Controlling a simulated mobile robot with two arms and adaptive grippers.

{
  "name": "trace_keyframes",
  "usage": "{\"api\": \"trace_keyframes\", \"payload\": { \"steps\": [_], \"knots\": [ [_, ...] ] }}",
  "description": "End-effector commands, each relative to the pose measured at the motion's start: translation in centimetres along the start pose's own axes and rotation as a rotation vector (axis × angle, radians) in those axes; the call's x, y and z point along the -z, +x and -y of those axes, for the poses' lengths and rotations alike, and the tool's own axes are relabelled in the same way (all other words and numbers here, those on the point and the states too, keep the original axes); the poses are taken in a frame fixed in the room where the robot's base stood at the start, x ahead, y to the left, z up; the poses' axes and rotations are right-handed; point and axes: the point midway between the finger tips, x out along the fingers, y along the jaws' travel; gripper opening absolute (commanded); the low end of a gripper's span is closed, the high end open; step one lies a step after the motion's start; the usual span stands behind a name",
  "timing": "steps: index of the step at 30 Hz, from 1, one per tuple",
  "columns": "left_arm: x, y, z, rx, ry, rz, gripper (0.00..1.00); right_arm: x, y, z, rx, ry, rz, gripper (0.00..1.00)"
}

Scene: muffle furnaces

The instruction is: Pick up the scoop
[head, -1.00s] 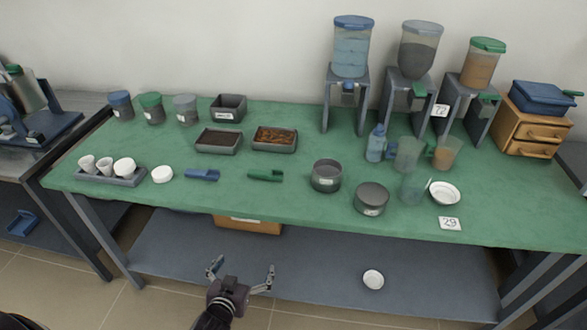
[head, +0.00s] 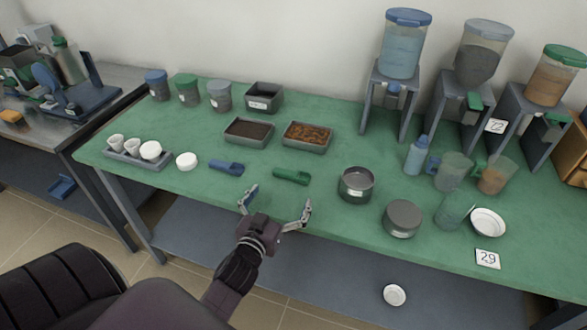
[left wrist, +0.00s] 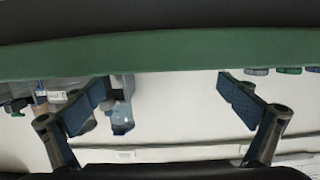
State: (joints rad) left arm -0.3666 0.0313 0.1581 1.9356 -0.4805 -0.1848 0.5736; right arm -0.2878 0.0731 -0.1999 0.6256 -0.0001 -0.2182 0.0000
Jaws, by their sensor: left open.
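Two scoops lie on the green table top (head: 330,222): a blue scoop (head: 226,168) and, to its right, a green scoop (head: 291,177). I cannot tell which one the task means. My left gripper (head: 277,205) is open and empty at the table's front edge, in front of the two scoops and apart from both. In the left wrist view, the open fingers (left wrist: 160,95) show with nothing between them close by; the table's green edge (left wrist: 160,53) crosses above, and no scoop is seen there. My right gripper is not in view.
A round white lid (head: 187,161) lies left of the blue scoop; a grey round container (head: 355,186) stands right of the green one. Trays of dark material (head: 248,132) and brown material (head: 306,136) lie behind. Dispensers (head: 401,50) stand at the back right.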

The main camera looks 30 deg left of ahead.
Motion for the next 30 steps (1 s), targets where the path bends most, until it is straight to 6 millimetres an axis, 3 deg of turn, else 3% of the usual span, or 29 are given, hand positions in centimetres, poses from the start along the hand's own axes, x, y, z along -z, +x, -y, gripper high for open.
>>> {"api": "trace_keyframes", "payload": {
  "steps": [5, 14, 21, 30],
  "knots": [
    [0.1, 1.5, 0.0, -0.001, 0.001, -0.001, 1.00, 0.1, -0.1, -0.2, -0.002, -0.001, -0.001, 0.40],
    [0.2, 4.6, 0.5, 0.000, 0.002, -0.001, 1.00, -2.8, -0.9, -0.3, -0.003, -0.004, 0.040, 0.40],
    [0.1, 7.3, 0.7, -0.001, 0.001, 0.001, 1.00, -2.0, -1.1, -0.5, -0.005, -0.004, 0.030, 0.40],
    [0.0, 7.7, 0.7, -0.001, 0.000, 0.002, 1.00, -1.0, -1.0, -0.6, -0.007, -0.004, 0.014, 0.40]
  ]
}}
